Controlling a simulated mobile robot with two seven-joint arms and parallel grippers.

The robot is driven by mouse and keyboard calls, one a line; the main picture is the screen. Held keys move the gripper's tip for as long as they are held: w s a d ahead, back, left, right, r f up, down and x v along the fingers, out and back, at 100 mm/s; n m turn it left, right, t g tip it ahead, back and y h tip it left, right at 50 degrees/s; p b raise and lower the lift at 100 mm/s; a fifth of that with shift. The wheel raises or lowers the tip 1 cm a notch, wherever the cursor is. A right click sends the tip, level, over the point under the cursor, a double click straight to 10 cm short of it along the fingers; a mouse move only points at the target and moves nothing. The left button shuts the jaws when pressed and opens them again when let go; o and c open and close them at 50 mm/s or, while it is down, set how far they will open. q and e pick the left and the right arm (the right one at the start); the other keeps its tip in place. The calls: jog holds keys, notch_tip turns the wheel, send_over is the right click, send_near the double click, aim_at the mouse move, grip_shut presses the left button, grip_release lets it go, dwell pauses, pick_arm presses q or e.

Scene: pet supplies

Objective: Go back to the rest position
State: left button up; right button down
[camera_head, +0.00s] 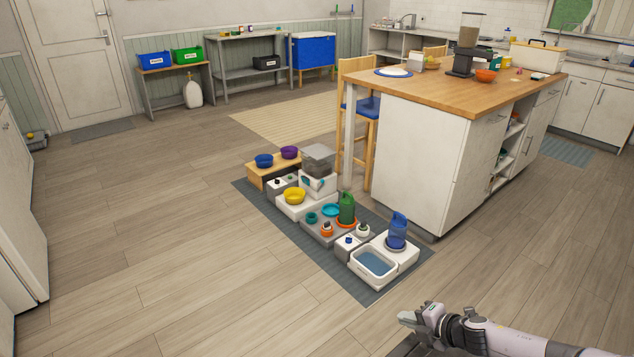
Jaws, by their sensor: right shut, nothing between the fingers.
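My right gripper (415,316) is at the bottom right, above the wooden floor, with its arm coming in from the right edge. It is shut and empty, and it is apart from every object. Part of my own body shows below it at the bottom edge. My left gripper and arm are not in this view.
A grey mat (345,281) on the floor ahead bears several pet bowls and dispensers, with a white basin (373,264) at its near end. A kitchen island (402,160) with a wooden top stands behind it. The wooden floor (140,230) at left is clear.

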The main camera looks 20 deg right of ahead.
jog(key=s+a+m+t+y, duration=0.1)
jog(key=s+a+m, duration=0.4)
jog(key=a, duration=0.4)
jog(key=s+a+m, duration=0.4)
jog(key=s+a, duration=0.1)
jog(key=a, duration=0.4)
jog(key=s+r+m+h, duration=0.1)
jog(key=s+r+m, duration=0.1)
jog(key=s+m, duration=0.3)
jog(key=s+d+r+m+h, duration=0.1)
jog(key=s+r+m, duration=0.1)
jog(key=s+m, duration=0.3)
jog(key=shift+s+d+r+m+g+h, duration=0.3)
jog(key=shift+m+h, duration=0.1)
jog(key=shift+m, duration=0.2)
